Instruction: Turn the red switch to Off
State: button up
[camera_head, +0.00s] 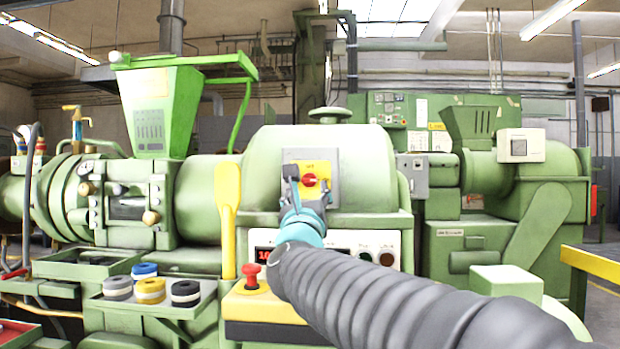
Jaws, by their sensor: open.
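The red switch (310,181) is a small round red knob on a yellow plate, set in a grey panel on the green extruder housing. My gripper (291,172) is just left of the knob, in front of the panel. Its dark fingers are apart and look empty. I cannot tell whether a finger touches the knob. My arm comes in from the lower right, with a light blue wrist below the panel. The knob's pointer direction and the plate's lettering are too small to read.
A yellow paddle-shaped tool (228,215) stands left of the panel. A red push button (251,276) sits on a yellow box below. A grey tray (150,309) holds blue, yellow and black rolls. A display and buttons (387,257) are partly behind my arm.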

aim_at(309, 182)
jog(key=p+x, duration=0.1)
jog(key=x, duration=0.4)
jog(key=shift+w+r, duration=0.1)
jog(key=shift+w, duration=0.25)
grip_shut()
